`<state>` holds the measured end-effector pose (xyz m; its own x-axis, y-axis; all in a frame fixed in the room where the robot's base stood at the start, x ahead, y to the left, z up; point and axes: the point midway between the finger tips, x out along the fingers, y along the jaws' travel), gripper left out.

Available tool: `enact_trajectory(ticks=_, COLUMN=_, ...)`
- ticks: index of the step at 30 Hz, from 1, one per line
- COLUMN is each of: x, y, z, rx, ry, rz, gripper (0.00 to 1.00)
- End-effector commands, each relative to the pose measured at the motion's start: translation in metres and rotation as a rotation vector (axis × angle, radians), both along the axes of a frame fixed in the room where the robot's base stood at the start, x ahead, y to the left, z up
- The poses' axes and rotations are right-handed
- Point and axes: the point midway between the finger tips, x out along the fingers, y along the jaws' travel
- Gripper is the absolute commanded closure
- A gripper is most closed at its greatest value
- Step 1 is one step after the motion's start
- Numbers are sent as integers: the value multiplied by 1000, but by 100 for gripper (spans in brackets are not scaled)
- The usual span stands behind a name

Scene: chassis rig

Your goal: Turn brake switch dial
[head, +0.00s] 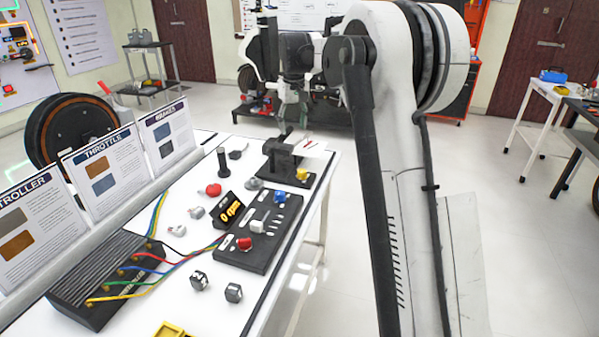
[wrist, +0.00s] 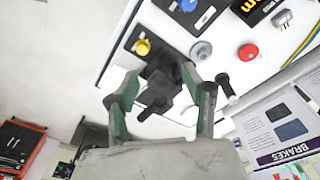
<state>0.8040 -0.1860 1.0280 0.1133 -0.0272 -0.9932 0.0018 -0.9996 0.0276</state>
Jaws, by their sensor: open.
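A black brake-like fixture (head: 283,158) stands on a dark base plate near the far end of the white bench, with a yellow knob (head: 302,174) beside it. In the wrist view the dark fixture (wrist: 166,82) lies between my finger pads, and the yellow knob (wrist: 142,47) is above and left of it. My gripper (wrist: 160,72) is open, with its green-grey fingers on either side of the fixture; contact cannot be told. In the head view my gripper (head: 286,128) is just above the fixture. No brake label shows on any dial, so which one is the brake switch dial is unclear.
A dark control panel (head: 262,222) with blue (head: 280,196), white and red (head: 244,243) knobs lies nearer. A red knob (head: 213,190) and a black upright cylinder (head: 221,160) stand nearby. The BRAKES sign (head: 168,138) stands on the left. Open floor lies right of the bench.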

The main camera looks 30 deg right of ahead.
Motion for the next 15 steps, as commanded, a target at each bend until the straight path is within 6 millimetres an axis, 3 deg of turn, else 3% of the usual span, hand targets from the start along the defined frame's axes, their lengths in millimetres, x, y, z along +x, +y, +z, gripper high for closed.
enact_trajectory(ticks=6, x=37, y=-35, z=-47, rx=13, ry=61, rz=-1, gripper=55)
enact_trajectory(ticks=15, x=58, y=-61, z=-87, rx=26, ry=109, rz=1, gripper=55)
